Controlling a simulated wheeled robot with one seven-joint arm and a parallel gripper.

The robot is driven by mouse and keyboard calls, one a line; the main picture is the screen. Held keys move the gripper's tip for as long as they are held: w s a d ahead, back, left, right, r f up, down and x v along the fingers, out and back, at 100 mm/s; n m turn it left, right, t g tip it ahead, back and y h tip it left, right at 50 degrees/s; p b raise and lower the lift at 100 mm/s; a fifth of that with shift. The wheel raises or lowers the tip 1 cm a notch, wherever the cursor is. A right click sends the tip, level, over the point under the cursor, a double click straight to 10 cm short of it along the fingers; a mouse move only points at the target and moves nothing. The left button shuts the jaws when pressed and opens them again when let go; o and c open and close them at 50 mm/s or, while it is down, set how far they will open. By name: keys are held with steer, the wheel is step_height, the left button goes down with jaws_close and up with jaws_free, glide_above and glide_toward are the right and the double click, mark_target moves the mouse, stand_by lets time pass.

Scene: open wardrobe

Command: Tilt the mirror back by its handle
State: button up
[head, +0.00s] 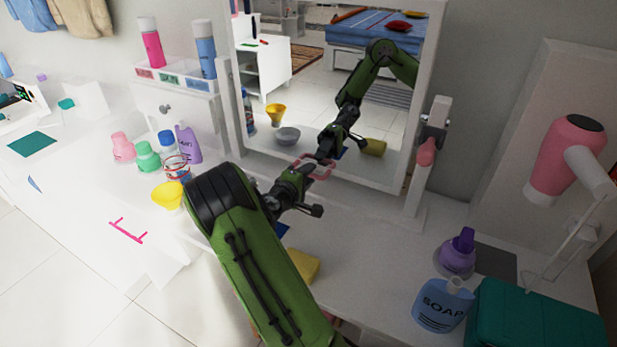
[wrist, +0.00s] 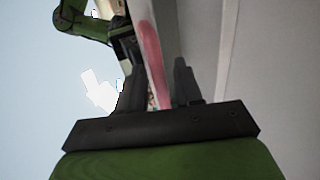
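The mirror (head: 310,100) stands in a white frame between two white posts and reflects the room and my green arm. Its pink handle (head: 320,173) sticks out at the middle of the bottom edge. My gripper (head: 307,170) is at this handle, its fingers partly hidden behind my wrist. In the wrist view my gripper (wrist: 158,85) has its two black fingers apart, with the pink handle (wrist: 151,55) running between them. The handle lies nearer the left finger, and a gap shows on the right. I cannot tell whether the handle touches a finger.
A pink pivot knob (head: 427,152) is on the right post. A yellow funnel (head: 168,195) and several bottles stand left of my arm. A yellow sponge (head: 303,266) lies beside my arm. A soap bottle (head: 441,306), a teal case (head: 535,315) and a pink hair dryer (head: 566,158) are at right.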

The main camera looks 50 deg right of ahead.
steer(key=shift+w+d, duration=0.1)
steer(key=shift+d, duration=0.25)
steer(key=shift+c, duration=0.2)
jaws_close()
steer(key=s+a+r+g+y+p, duration=0.1)
steer(key=s+a+r+y+p, duration=0.1)
steer(key=a+p, duration=0.5)
steer(key=r+y+p, duration=0.1)
steer(key=p, duration=0.1)
steer(key=shift+y+p, duration=0.3)
steer(key=shift+y, duration=0.1)
steer(key=shift+o, duration=0.2)
jaws_free()
